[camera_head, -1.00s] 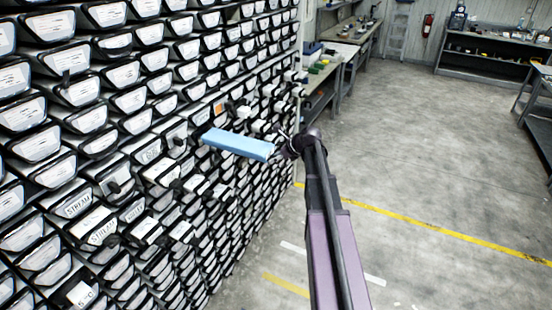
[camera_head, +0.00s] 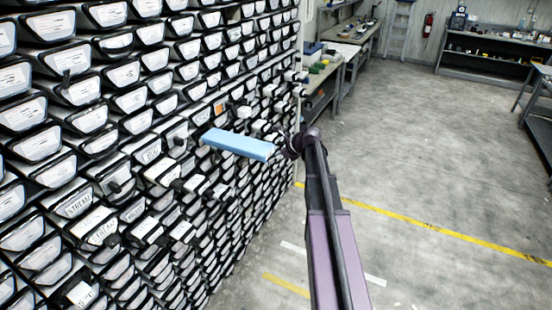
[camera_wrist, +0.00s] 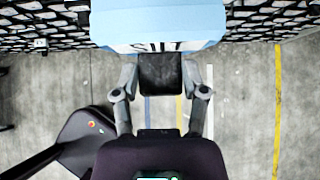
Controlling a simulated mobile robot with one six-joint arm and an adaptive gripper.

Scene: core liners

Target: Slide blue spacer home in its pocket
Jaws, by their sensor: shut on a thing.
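The blue spacer (camera_head: 238,143) is a long light-blue bar. It sticks out from the wall of pockets, its far left end at the wall and its near right end at my gripper (camera_head: 277,151). In the wrist view the blue spacer (camera_wrist: 158,22) fills the top middle, with dark lettering on its near end. My gripper (camera_wrist: 160,75) is shut on that near end, its two fingers on either side of a dark block. Whether the far end is inside a pocket (camera_head: 204,137) cannot be told, as the spacer covers it.
The rack wall (camera_head: 110,140) of white-labelled, black-rimmed liners fills the left, several of them sticking out near the spacer. Workbenches (camera_head: 345,50) stand at the back. The grey floor (camera_head: 430,180) to the right is clear, with yellow and white lines.

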